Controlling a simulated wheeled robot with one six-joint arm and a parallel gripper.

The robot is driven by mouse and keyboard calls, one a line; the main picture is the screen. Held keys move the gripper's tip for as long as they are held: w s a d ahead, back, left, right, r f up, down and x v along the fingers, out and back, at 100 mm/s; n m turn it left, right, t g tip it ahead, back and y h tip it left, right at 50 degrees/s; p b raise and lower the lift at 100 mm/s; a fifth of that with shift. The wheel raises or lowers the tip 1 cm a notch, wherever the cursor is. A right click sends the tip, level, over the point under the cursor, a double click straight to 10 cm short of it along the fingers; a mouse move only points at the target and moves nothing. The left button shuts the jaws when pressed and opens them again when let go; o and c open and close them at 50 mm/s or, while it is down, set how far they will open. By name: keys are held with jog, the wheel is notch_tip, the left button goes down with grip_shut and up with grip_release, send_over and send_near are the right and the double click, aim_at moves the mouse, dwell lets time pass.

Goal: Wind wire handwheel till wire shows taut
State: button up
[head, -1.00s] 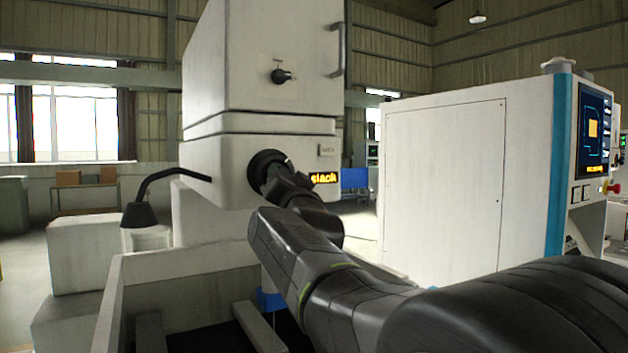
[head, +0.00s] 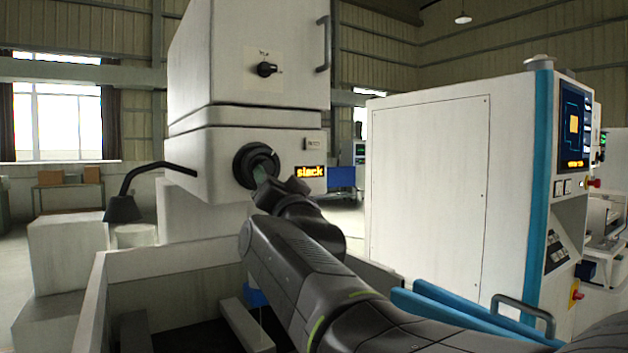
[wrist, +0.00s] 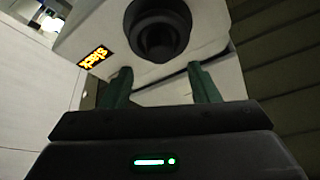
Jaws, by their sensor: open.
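The black round handwheel (head: 247,160) sits on the front face of the white machine head (head: 205,150). It also shows in the wrist view (wrist: 158,30), ahead of the fingers. A small display (head: 310,171) to its right reads "slack" in amber letters; it shows tilted in the wrist view (wrist: 95,57). My gripper (wrist: 163,85) is open, its two green fingers spread apart with nothing between them. In the head view my gripper (head: 262,176) is just in front of the wheel, partly hidden by my wrist. I cannot tell whether a finger touches the wheel.
A black selector knob (head: 266,70) and a vertical handle (head: 323,45) are above the wheel. A black lamp on a bent arm (head: 122,208) stands out at the left. The tank wall (head: 92,300) is below. A white control cabinet (head: 430,190) stands at the right.

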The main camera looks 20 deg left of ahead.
aim_at(268, 169)
jog(key=v, duration=0.8)
jog(key=shift+b, duration=0.45)
jog(key=shift+f, duration=0.1)
jog(key=p+x, duration=0.2)
jog(key=x, duration=1.1)
jog(key=shift+w+a+r+p, duration=0.15)
jog(key=shift+w+r+p, duration=0.05)
jog(key=shift+p, duration=0.1)
jog(key=shift+s, duration=0.15)
